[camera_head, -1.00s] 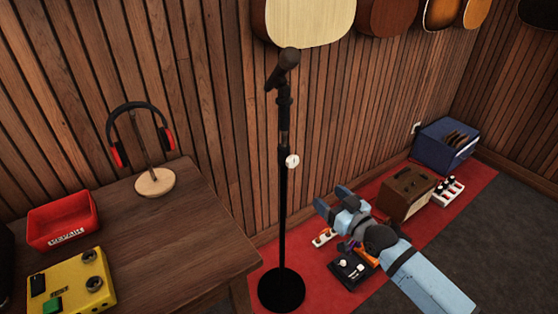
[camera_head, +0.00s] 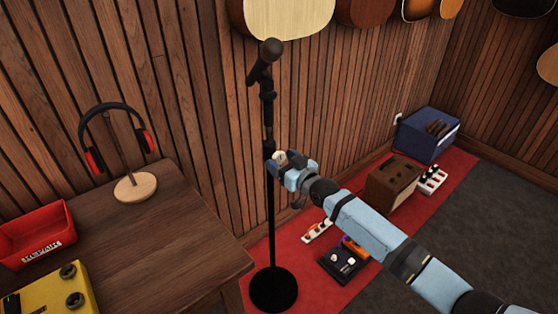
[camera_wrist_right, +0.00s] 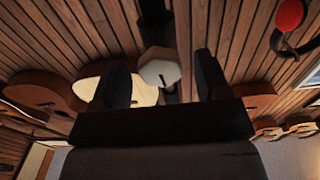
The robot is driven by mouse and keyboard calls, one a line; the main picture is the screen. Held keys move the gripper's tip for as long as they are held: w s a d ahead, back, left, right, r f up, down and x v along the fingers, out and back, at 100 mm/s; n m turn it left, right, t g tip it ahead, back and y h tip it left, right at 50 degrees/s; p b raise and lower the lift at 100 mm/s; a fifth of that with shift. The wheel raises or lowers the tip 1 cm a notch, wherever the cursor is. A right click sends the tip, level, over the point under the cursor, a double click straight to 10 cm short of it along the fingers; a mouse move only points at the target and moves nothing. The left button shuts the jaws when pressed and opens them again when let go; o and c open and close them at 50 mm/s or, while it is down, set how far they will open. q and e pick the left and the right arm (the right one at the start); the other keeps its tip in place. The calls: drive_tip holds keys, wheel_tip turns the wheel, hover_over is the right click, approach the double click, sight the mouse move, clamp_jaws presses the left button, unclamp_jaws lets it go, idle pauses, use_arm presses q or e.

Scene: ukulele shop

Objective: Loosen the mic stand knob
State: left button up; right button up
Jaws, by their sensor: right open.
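The black mic stand (camera_head: 269,215) stands upright on a round base (camera_head: 273,290), with a microphone (camera_head: 265,61) at its top. Its pale knob (camera_head: 280,156) sits partway up the pole, partly covered by my right gripper (camera_head: 280,163). In the right wrist view the knob (camera_wrist_right: 160,67) lies between the two dark fingers of my right gripper (camera_wrist_right: 163,80), which is open. The fingers are on both sides of the knob, with a gap visible on each side. The left gripper does not show.
A wooden table (camera_head: 180,250) at the left holds headphones on a stand (camera_head: 134,187), a red tray (camera_head: 37,240) and a yellow pedal (camera_head: 45,295). Amps (camera_head: 393,185) and pedals sit on the red mat (camera_head: 318,272) at right. Guitars hang on the wall behind.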

drive_tip(key=shift+x, duration=0.9)
drive_tip(key=shift+c, duration=0.4)
drive_tip(key=c, duration=0.8)
drive_tip(key=n, duration=0.4)
drive_tip(key=shift+c, duration=0.2)
drive_tip(key=o, duration=0.9)
